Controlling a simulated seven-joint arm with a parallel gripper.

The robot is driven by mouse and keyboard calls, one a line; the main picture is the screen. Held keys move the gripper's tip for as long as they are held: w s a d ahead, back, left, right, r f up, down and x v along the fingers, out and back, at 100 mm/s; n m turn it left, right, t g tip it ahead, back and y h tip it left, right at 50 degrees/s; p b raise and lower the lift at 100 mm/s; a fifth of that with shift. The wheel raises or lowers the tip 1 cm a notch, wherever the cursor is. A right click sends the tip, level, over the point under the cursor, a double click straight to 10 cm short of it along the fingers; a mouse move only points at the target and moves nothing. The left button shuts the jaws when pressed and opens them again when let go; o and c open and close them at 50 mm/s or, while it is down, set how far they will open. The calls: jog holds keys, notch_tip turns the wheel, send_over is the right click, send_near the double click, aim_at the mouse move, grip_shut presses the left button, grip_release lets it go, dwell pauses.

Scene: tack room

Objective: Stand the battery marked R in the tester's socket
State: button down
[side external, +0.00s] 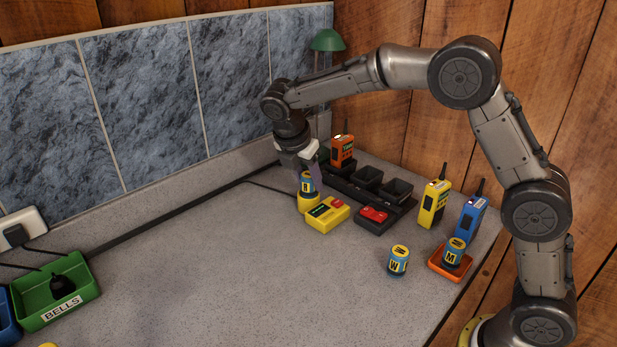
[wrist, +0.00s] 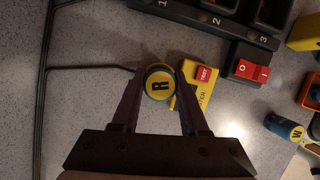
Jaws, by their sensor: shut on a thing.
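The battery marked R (wrist: 159,84) is blue with a yellow top, and the R faces up in the wrist view. My gripper (side external: 306,172) is shut on it, one finger on each side, pointing down; the fingers also show in the wrist view (wrist: 160,92). In the side view the battery (side external: 307,186) is upright, right at the tester's yellow round socket (side external: 308,205). Whether its base is seated or just above the socket floor I cannot tell.
A black charger (side external: 367,178) with numbered bays and a red switch (side external: 374,215) stands behind; an orange radio (side external: 342,150) is there. Yellow (side external: 434,203) and blue (side external: 470,220) radios, a W battery (side external: 398,261) and an M battery (side external: 453,252) on an orange tray stand right.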

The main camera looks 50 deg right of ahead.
jog(key=shift+f, duration=0.5)
jog(key=c, duration=0.7)
grip_release()
jog(key=shift+r, duration=0.1)
jog(key=v, duration=1)
jog(key=shift+a+r, duration=0.2)
jog(key=shift+r, duration=0.2)
